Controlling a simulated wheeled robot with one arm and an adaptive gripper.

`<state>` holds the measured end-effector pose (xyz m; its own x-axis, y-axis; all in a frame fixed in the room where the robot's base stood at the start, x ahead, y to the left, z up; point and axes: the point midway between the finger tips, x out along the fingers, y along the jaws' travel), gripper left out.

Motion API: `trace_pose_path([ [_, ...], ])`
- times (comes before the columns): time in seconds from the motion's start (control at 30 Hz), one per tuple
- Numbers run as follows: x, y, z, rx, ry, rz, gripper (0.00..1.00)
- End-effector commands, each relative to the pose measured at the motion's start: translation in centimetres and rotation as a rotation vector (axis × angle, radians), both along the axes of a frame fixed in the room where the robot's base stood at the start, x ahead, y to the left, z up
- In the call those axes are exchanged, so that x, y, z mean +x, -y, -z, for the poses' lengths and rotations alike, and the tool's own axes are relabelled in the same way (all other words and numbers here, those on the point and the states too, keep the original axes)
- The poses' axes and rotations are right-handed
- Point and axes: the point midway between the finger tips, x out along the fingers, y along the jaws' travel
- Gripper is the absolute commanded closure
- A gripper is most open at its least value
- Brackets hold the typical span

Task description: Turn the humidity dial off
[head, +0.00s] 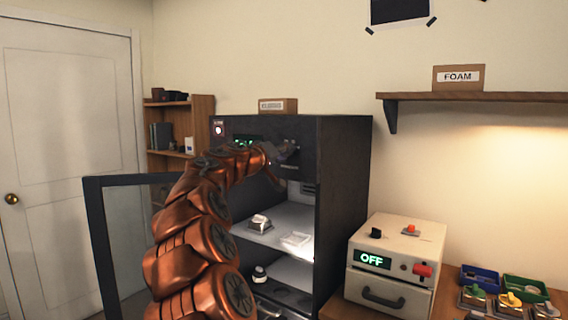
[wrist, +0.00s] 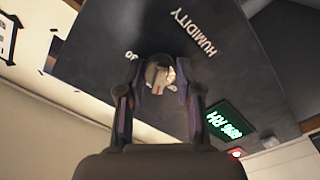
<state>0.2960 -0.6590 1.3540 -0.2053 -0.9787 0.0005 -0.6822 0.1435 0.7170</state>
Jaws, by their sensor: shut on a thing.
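The humidity dial (wrist: 159,72) is a small round metallic knob on the dark upper panel (wrist: 110,40) of the cabinet, beside the HUMIDITY lettering and a 30 mark. My gripper (wrist: 160,88) is shut on the dial, a finger on each side, in the wrist view. In the head view my gripper (head: 284,156) reaches the cabinet's top front, and the dial is hard to make out there. A green display (wrist: 229,122) shows a % RH figure that seems to be 80; it also shows in the head view (head: 243,141). The dial's pointer direction is unclear.
The dark cabinet (head: 345,190) has its glass door (head: 128,245) swung open at left. Small items sit on its inner shelf (head: 262,232). A beige box (head: 410,240) reading OFF stands at right, near colored trays (head: 525,288). A wall shelf (head: 480,97) is above.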

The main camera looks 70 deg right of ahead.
Motion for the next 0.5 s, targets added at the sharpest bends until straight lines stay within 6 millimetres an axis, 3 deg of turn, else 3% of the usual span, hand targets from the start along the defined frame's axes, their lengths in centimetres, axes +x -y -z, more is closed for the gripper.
trace_pose_path([
  [0.03, 0.11, 0.03, 0.65, 0.006, -0.018, -0.002, 1.00],
  [0.5, -0.14, 0.02, -0.09, 0.079, -0.350, 0.002, 1.00],
])
